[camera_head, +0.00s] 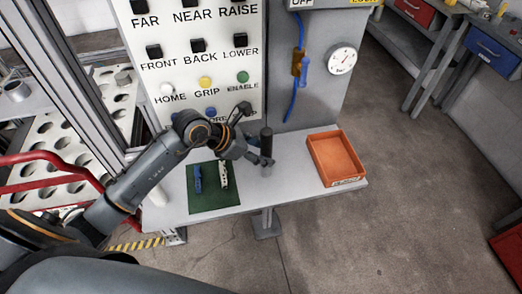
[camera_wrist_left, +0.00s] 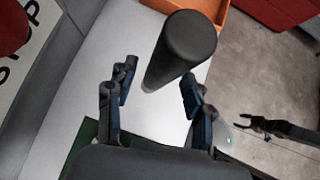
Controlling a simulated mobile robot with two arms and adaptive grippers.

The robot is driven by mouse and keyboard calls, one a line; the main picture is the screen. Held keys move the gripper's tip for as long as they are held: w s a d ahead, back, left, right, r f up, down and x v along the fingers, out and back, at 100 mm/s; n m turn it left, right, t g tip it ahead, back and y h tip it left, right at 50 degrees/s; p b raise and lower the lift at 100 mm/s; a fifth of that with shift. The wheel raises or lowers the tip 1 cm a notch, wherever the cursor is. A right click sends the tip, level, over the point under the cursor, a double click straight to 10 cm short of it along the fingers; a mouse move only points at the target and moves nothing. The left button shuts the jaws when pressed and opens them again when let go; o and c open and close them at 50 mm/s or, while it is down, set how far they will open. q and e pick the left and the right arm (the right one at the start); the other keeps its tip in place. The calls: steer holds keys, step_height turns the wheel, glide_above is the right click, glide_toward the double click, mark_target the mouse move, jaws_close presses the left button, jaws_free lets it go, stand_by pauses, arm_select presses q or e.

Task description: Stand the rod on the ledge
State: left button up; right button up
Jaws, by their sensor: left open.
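The rod (camera_head: 266,142) is a dark, thick cylinder at the middle of the pale grey ledge (camera_head: 300,178). It looks upright in the head view, with its lower part partly hidden by my gripper. My left gripper (camera_head: 258,160) is right beside the rod, on its left. In the left wrist view the rod (camera_wrist_left: 180,48) shows its round end just ahead of the left gripper (camera_wrist_left: 156,95). The two fingers are spread apart, with a visible gap on each side of the rod. The ledge (camera_wrist_left: 95,75) shows beneath.
An orange bin (camera_head: 335,158) sits at the ledge's right end. A green mat (camera_head: 212,203) with a blue tool (camera_head: 197,178) and a pale tool (camera_head: 224,175) lies at the left. A button panel (camera_head: 200,60) rises behind. A dark gripper-like part (camera_wrist_left: 275,127), probably my right, shows in the wrist view.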

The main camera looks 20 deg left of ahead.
arm_select(q)
steer(key=b+v, duration=0.2)
steer(key=v, duration=1)
steer(key=shift+b, duration=0.3)
